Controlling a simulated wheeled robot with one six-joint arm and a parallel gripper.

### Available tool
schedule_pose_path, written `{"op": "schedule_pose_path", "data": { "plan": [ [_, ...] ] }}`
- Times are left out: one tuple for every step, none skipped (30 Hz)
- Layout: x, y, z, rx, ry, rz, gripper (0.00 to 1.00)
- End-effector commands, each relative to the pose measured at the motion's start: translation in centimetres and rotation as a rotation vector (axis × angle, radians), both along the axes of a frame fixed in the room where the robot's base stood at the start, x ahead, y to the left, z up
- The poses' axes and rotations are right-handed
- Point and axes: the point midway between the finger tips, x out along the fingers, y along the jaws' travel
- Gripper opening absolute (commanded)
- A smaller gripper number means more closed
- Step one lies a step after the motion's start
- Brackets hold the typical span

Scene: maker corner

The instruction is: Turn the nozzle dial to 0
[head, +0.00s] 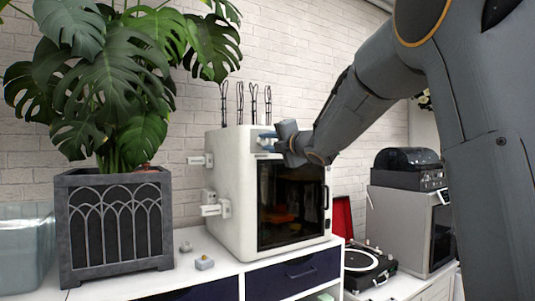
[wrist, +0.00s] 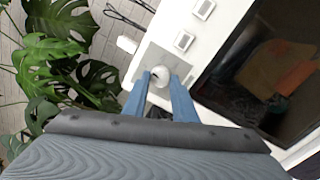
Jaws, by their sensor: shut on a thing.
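The nozzle dial (wrist: 161,75) is a small pale round knob on a grey panel at the front top of the white 3D printer (head: 232,190). In the wrist view it sits between the two blue fingertips of my gripper (wrist: 160,82), which are closed on its sides. In the head view my gripper (head: 268,139) is at the printer's upper front edge and hides the dial. The dial's markings and the number it points to cannot be read.
The printer's dark glass door (head: 290,203) is below my gripper. Two small square buttons (wrist: 184,41) (wrist: 203,9) lie beside the dial panel. A large potted plant (head: 115,225) stands left. A turntable (head: 368,266) and another grey machine (head: 400,225) stand right.

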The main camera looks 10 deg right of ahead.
Motion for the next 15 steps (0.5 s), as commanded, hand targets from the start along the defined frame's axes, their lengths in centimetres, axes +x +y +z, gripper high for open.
{"op": "schedule_pose_path", "data": {
  "plan": [
    [0.07,-0.04,-0.30,-0.033,-0.011,-0.001,0.03],
    [0.08,-0.05,-0.30,-0.051,-0.017,-0.001,0.03],
    [0.06,-0.05,-0.31,-0.076,-0.025,-0.001,0.03],
    [0.07,-0.05,-0.29,-0.093,-0.030,-0.001,0.03],
    [0.07,-0.06,-0.28,-0.108,-0.035,-0.001,0.03],
    [0.08,-0.05,-0.27,-0.127,-0.041,-0.001,0.03],
    [0.07,-0.05,-0.26,-0.142,-0.045,0.000,0.03],
    [0.07,-0.05,-0.24,-0.154,-0.049,0.000,0.03],
    [0.07,-0.05,-0.22,-0.167,-0.054,0.000,0.03],
    [0.07,-0.05,-0.19,-0.176,-0.057,0.001,0.03],
    [0.06,-0.05,-0.18,-0.186,-0.061,0.000,0.03],
    [0.06,-0.04,-0.18,-0.197,-0.063,0.000,0.03],
    [0.05,-0.04,-0.17,-0.204,-0.065,0.001,0.03],
    [0.04,-0.04,-0.16,-0.210,-0.067,0.000,0.03],
    [0.05,-0.05,-0.15,-0.216,-0.069,0.000,0.03]
  ]
}}
